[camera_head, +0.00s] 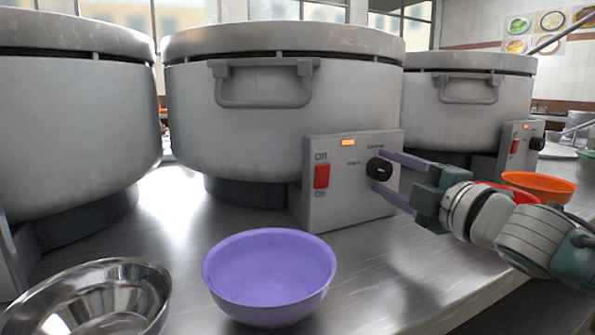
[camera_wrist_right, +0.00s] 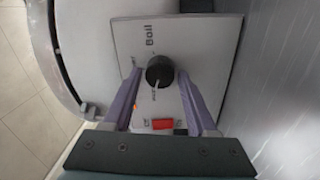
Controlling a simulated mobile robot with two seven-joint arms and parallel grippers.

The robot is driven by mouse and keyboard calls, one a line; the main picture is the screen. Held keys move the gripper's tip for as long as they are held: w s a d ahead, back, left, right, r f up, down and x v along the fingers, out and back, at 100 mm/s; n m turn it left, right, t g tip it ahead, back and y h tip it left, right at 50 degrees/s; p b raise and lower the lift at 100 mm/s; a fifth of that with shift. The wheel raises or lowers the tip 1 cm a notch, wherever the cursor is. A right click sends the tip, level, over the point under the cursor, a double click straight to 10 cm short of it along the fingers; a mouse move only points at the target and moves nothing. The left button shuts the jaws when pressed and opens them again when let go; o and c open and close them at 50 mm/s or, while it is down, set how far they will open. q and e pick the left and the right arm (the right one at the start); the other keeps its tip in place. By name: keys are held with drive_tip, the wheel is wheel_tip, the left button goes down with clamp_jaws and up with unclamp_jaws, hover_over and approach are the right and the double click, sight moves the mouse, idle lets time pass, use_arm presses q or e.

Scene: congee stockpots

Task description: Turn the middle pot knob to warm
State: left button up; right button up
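The middle pot (camera_head: 275,105) has a grey control box (camera_head: 340,205) with a red switch (camera_head: 321,176), a lit orange lamp (camera_head: 348,142) and a round black knob (camera_head: 380,169). Labels are printed around the knob; they are small in the head view. My right gripper (camera_head: 378,171) reaches in from the right, its two purple fingers above and below the knob. In the right wrist view the knob (camera_wrist_right: 160,71) lies between the fingertips (camera_wrist_right: 159,73), with a small gap seeming to show on each side. A pale pointer line shows on the knob. My left gripper is out of view.
Similar pots stand at left (camera_head: 75,120) and right (camera_head: 460,105). A purple bowl (camera_head: 268,275) and a steel bowl (camera_head: 90,300) sit in front on the metal counter (camera_head: 375,275). An orange bowl (camera_head: 540,184) and a red one lie near my right arm.

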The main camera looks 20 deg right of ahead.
drive_tip(key=shift+o, duration=1.2)
drive_tip(key=s, duration=0.3)
drive_tip(key=s+p, duration=0.1)
drive_tip(key=s, duration=0.2)
drive_tip(key=s+p, duration=0.1)
drive_tip(key=s, duration=0.3)
drive_tip(key=shift+d+f, duration=0.2)
drive_tip(key=shift+d, duration=0.1)
